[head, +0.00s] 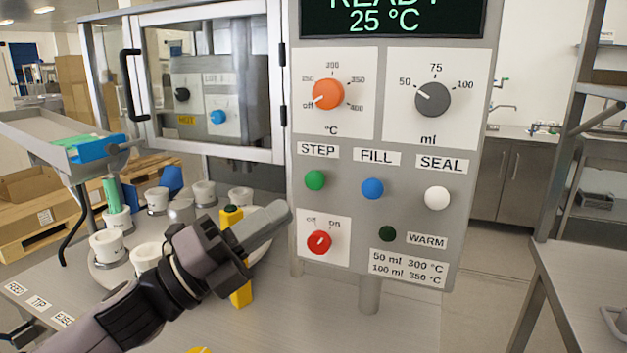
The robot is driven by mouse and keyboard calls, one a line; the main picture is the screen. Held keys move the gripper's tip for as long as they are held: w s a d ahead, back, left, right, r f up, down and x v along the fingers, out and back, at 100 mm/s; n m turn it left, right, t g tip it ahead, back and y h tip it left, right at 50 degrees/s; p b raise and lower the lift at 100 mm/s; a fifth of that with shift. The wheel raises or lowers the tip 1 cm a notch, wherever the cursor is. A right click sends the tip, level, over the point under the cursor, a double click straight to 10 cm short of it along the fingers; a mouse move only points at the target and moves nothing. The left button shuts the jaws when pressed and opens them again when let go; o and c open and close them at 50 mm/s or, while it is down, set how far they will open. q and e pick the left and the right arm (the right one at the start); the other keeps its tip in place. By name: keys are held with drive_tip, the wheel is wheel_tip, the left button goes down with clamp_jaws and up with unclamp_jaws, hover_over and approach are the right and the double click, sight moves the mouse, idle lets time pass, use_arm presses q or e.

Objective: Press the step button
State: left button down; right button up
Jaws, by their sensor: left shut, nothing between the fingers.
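The step button (315,180) is a green round knob under the STEP label on the grey control panel (345,150). My left gripper (286,212) is shut and empty. Its fingertips point up and right, just left of the panel's edge, below and left of the step button. I see a gap in the picture between the fingertips and the button. The blue fill button (372,188) and the white seal button (437,198) sit to its right. My right gripper is not in view.
A red off/on switch (319,242) sits below the step button. A turntable with several white cups (107,243) stands left, partly behind my arm. A yellow post (240,294) is behind the gripper. The display (390,18) reads 25 °C. A metal table (585,270) stands right.

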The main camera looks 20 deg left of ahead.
sight(315, 180)
use_arm(q)
drive_tip(key=w+p, duration=0.1)
drive_tip(key=w, duration=0.7)
drive_tip(key=shift+a+p, duration=0.2)
drive_tip(key=shift+p, duration=0.1)
drive_tip(key=shift+w, duration=0.15)
idle(1.6)
drive_tip(key=shift+w, duration=0.35)
